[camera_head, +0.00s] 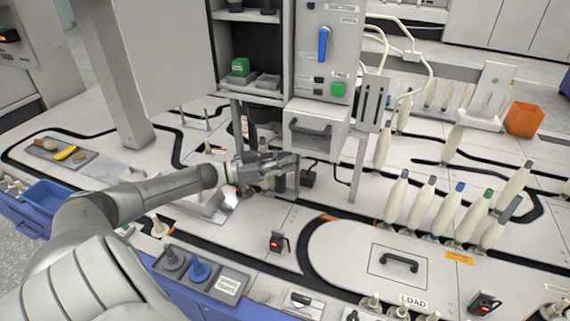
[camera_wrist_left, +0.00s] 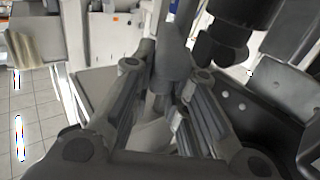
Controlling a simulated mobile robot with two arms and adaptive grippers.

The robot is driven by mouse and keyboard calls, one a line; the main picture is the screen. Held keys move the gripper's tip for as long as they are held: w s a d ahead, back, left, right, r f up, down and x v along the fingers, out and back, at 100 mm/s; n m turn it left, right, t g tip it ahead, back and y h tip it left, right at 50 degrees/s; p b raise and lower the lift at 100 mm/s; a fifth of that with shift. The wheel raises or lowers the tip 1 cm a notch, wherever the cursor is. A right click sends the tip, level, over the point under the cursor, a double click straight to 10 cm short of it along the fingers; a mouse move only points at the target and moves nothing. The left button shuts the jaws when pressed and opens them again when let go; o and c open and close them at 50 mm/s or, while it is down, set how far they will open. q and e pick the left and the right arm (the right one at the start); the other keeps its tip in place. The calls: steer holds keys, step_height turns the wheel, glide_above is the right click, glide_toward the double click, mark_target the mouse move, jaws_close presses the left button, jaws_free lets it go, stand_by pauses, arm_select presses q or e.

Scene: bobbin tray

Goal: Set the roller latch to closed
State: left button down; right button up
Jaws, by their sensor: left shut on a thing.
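My left gripper (camera_head: 284,166) reaches in from the left, below the cabinet's handled drawer. It is shut on a grey rounded part (camera_wrist_left: 173,62), which stands between the fingers in the left wrist view. This part may be the roller latch, but I cannot tell for sure, nor read its setting. My fingers hide most of it in the head view. In the left wrist view my gripper (camera_wrist_left: 166,72) has dark cylindrical shapes (camera_wrist_left: 222,45) close beyond it at the upper right. My right gripper is not in view.
Above my gripper are the handled drawer (camera_head: 316,131) and a panel with a blue lever (camera_head: 323,43) and green button (camera_head: 338,89). Metal posts stand close by. Several pale bobbins (camera_head: 421,204) stand to the right. A lidded handle (camera_head: 399,263) lies in front.

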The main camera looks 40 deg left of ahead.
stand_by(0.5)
arm_select(q)
steer(key=c, duration=1.4)
jaws_free()
steer(key=shift+v, duration=5.95)
steer(key=shift+a, duration=0.1)
